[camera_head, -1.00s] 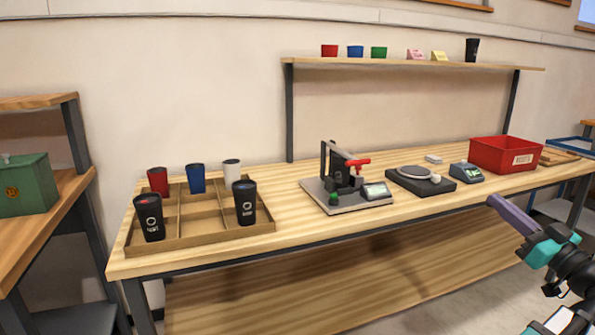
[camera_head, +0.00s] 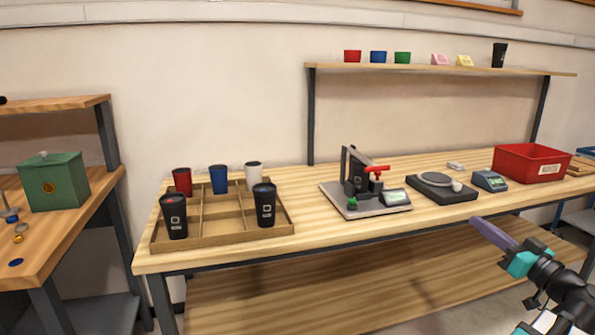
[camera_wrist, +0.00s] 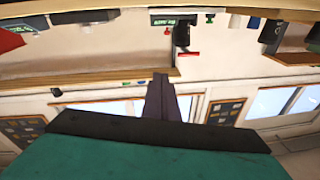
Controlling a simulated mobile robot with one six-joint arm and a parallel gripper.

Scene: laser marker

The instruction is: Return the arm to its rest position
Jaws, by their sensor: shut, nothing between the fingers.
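My gripper (camera_head: 474,221) shows at the lower right of the head view, at the end of my raised arm, in front of the workbench's front edge. Its purple fingers are together with nothing between them. In the wrist view my gripper (camera_wrist: 161,78) points at the room, which appears upside down, and its fingers are closed. It looks apart from the bench and touches nothing that I can see. The lower part of my arm is cut off by the frame edge.
The workbench (camera_head: 310,196) bears a tray (camera_head: 222,242) of tumblers, a laser marker (camera_head: 362,190), a black scale (camera_head: 440,190) and a red bin (camera_head: 530,163). A shelf (camera_head: 440,70) with small items is above. A green box (camera_head: 54,184) stands on the left table.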

